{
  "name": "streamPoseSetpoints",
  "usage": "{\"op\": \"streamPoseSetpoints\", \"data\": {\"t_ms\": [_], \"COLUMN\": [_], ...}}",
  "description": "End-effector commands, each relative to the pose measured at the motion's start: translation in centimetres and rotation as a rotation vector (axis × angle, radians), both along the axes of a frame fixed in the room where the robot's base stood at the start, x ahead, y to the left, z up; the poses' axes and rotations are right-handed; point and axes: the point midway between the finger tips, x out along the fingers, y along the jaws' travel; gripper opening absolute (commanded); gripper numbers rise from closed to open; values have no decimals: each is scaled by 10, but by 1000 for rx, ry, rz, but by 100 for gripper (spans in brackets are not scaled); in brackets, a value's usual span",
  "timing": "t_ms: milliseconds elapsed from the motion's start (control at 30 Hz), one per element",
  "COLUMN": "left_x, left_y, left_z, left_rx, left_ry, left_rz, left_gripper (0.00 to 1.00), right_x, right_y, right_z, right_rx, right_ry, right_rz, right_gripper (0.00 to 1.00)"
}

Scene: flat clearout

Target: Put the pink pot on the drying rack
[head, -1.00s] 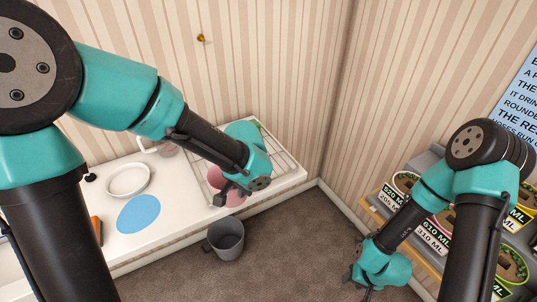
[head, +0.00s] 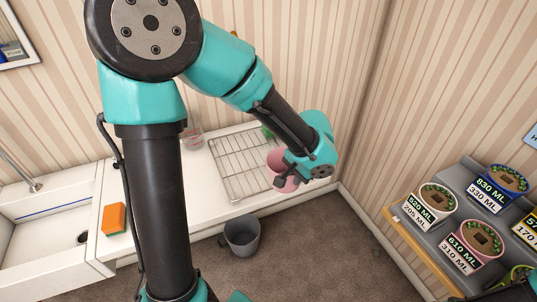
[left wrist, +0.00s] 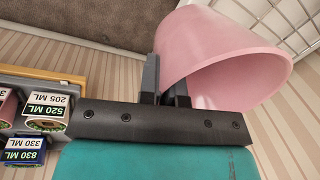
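The pink pot (head: 276,160) is in my left gripper (head: 285,182), which is shut on its wall near the rim. In the left wrist view, the pot (left wrist: 205,45) is tilted with its mouth toward the lower right, and the fingers (left wrist: 166,88) straddle its edge. In the head view the pot overlaps the right part of the wire drying rack (head: 238,160). It seems held above the rack; the gap cannot be judged. Part of the pot is hidden by the gripper. The rack's wires also show in the left wrist view (left wrist: 290,20).
An orange sponge (head: 114,219) lies by the sink (head: 50,215). A clear glass (head: 192,135) stands left of the rack. A grey bucket (head: 241,236) is on the floor. Labelled pots, including a pink one (head: 474,245), stand on a shelf at right. The rack's visible left part is empty.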

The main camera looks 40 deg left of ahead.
Motion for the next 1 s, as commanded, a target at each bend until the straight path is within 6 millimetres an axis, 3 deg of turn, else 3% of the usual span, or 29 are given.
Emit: {"op": "streamPoseSetpoints", "data": {"t_ms": [200, 367, 1000], "left_x": [3, 18, 128], "left_y": [1, 10, 71], "left_z": [0, -2, -14], "left_rx": [0, 0, 0], "left_ry": [-1, 0, -1], "left_rz": [1, 3, 2], "left_gripper": [0, 0, 0], "right_x": [0, 0, 0], "right_y": [0, 0, 0], "right_z": [0, 0, 0], "right_rx": [0, 0, 0], "right_ry": [0, 0, 0], "right_rz": [0, 0, 0], "right_gripper": [43, 43, 43]}}
